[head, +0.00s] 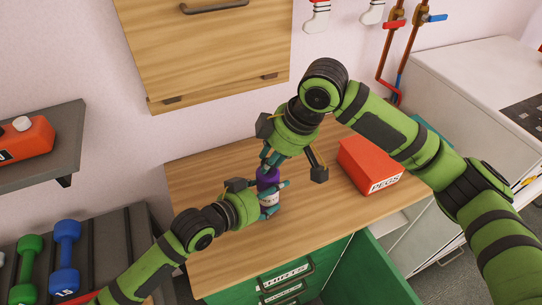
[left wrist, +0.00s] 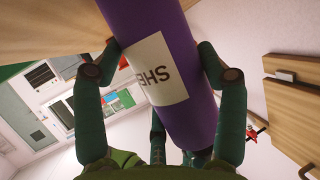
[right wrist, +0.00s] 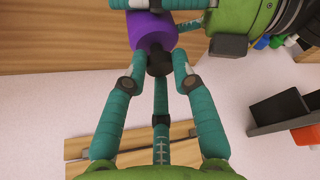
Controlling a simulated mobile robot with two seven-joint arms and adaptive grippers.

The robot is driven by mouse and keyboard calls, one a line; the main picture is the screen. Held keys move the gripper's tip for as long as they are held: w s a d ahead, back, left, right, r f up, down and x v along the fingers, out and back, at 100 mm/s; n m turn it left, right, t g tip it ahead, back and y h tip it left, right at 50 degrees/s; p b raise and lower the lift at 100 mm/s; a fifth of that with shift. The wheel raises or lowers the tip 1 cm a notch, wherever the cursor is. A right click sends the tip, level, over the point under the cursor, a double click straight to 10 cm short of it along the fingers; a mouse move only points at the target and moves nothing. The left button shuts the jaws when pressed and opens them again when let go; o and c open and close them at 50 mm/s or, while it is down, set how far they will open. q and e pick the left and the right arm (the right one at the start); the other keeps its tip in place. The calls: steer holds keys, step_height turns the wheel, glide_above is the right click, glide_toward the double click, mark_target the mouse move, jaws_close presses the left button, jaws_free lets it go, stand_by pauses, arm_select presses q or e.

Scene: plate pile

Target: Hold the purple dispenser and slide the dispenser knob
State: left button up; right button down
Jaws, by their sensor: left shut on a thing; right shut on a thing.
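The purple dispenser (head: 268,178) stands upright over the wooden counter, a white label on its side. The left wrist view shows the purple body (left wrist: 203,85) close up, with part of the label readable. My left gripper (head: 272,197) is shut around the body from the left. My right gripper (head: 270,163) comes from above and is shut on the dark knob (right wrist: 159,62) at the dispenser's top. In the right wrist view its fingers press the knob from both sides. Whether the base touches the counter is hidden by my left fingers.
A red PEGS box (head: 366,167) stands on the wooden counter (head: 310,225), right of the dispenser. A wooden cabinet (head: 205,50) hangs above. Dumbbells (head: 66,250) rest on a rack at left. The counter's front right is clear.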

arm_select(q)
steer(key=shift+d, duration=0.1)
arm_select(e)
step_height(320, 180, up, 4)
steer(key=shift+w+a, duration=0.1)
arm_select(q)
steer(key=shift+f, duration=0.1)
arm_select(e)
steer(key=shift+r, duration=0.35)
steer(key=c, duration=1)
jaws_free()
arm_select(q)
steer(key=shift+s, duration=0.1)
arm_select(e)
steer(key=v, duration=1.2)
